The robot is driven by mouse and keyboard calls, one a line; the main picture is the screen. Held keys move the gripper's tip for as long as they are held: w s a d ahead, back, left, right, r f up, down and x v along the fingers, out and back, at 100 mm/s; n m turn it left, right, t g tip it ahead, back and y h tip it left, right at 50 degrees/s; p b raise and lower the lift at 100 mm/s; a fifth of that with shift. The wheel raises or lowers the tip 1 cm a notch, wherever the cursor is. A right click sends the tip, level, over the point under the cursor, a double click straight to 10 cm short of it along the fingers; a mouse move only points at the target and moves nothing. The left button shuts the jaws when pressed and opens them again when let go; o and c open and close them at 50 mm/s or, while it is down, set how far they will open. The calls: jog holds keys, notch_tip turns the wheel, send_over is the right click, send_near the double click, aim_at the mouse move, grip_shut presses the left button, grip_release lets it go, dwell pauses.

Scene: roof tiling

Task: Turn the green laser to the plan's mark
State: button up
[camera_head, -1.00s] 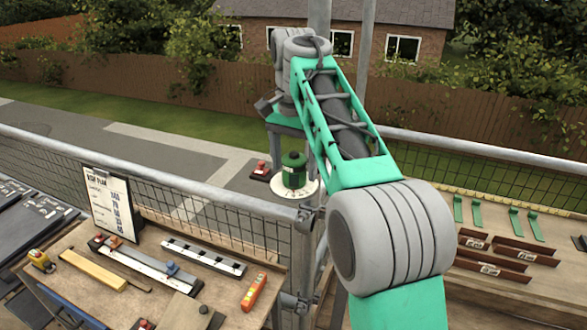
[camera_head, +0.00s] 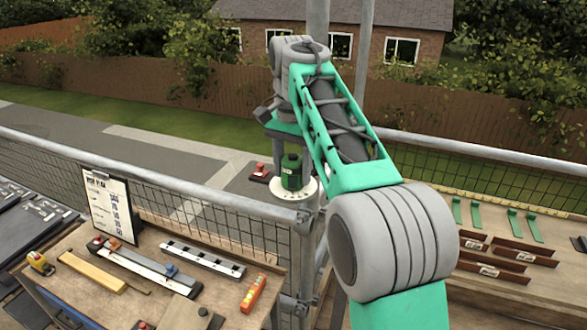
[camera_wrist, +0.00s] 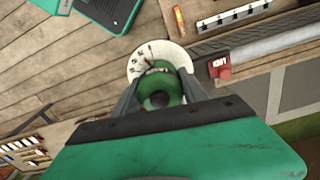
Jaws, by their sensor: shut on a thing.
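The green laser (camera_head: 291,174) stands upright on a round white dial (camera_head: 307,190) by the scaffold rail post. In the wrist view the laser (camera_wrist: 157,88) is seen from above, and the dial (camera_wrist: 140,62) shows small dark marks around its edge. My gripper (camera_wrist: 158,92) is shut on the laser, with one grey finger on each side. The gripper (camera_head: 291,160) also shows above the dial in the head view. The plan (camera_head: 111,207) is on a clipboard at the left; its lines are too small to read. The gripper covers part of the dial.
A red-topped box (camera_head: 261,173) is left of the dial. Rails (camera_head: 200,190) and mesh border the platform. Brown and green pieces lie at the right.

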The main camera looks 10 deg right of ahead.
jog(key=shift+c, duration=0.8)
jog(key=shift+r+n+p, duration=0.3)
jog(key=shift+n+p, duration=0.6)
jog(key=shift+p, duration=0.05)
jog(key=shift+f+n+p, duration=0.2)
jog(key=shift+n+p, duration=0.2)
jog(key=shift+n, duration=0.7)
jog(key=o, duration=1.4)
jog(key=shift+c, duration=0.2)
notch_tip(320, 180, up, 8)
jog(key=shift+f+p, duration=0.15)
jog(key=shift+p, duration=0.2)
